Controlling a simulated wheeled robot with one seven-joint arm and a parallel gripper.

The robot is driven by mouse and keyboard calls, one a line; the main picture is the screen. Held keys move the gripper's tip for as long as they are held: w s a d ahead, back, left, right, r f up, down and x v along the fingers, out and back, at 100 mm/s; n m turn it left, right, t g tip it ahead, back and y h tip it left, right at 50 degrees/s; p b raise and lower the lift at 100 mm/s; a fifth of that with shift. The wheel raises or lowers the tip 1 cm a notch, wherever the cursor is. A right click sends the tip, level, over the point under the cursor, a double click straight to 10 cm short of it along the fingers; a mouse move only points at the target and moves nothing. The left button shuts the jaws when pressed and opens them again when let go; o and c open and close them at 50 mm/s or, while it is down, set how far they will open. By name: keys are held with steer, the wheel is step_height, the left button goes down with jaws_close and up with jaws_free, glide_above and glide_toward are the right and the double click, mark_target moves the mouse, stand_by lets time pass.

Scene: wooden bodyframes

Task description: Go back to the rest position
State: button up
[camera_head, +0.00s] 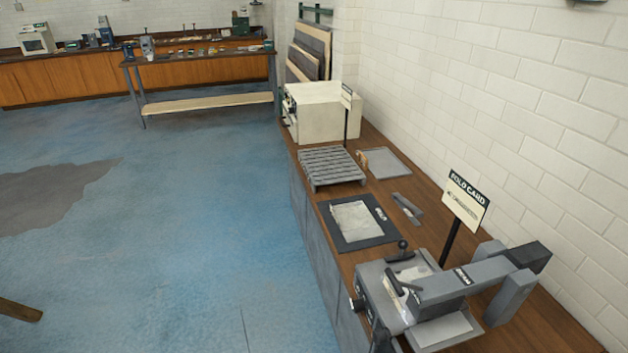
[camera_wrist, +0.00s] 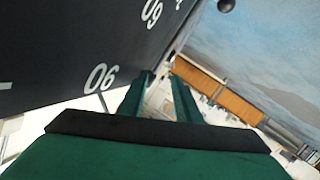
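My gripper (camera_wrist: 161,80) shows in the wrist view as two green fingers past a black edge. The fingers stand apart with a gap between them, and I see nothing clearly held. A dark panel with white numbers (camera_wrist: 60,60), among them 06 and 09, fills the upper left of that view, close to the left finger. Whether it touches the finger I cannot tell. My gripper does not show in the head view.
A wooden-topped bench (camera_head: 410,225) runs along the white brick wall. On it are a grey machine (camera_head: 395,300), a "FOLD CARD" sign (camera_head: 467,199), a dark mat (camera_head: 375,230), a slatted rack (camera_head: 331,166) and a cream box (camera_head: 325,112). The blue floor (camera_head: 200,230) at left is mostly clear.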

steer(key=s+a+f+m+g+h, duration=0.1)
steer(key=s+a+f+m+h, duration=0.1)
steer(key=s+a+f+m, duration=0.25)
steer(key=s+a+r+y, duration=0.1)
steer(key=s+a, duration=0.4)
steer(key=s, duration=0.3)
steer(key=s+a+r+t+y, duration=0.1)
steer(key=s+a, duration=0.4)
steer(key=s, duration=0.4)
steer(key=shift+s+r, duration=0.15)
steer(key=shift+r, duration=0.05)
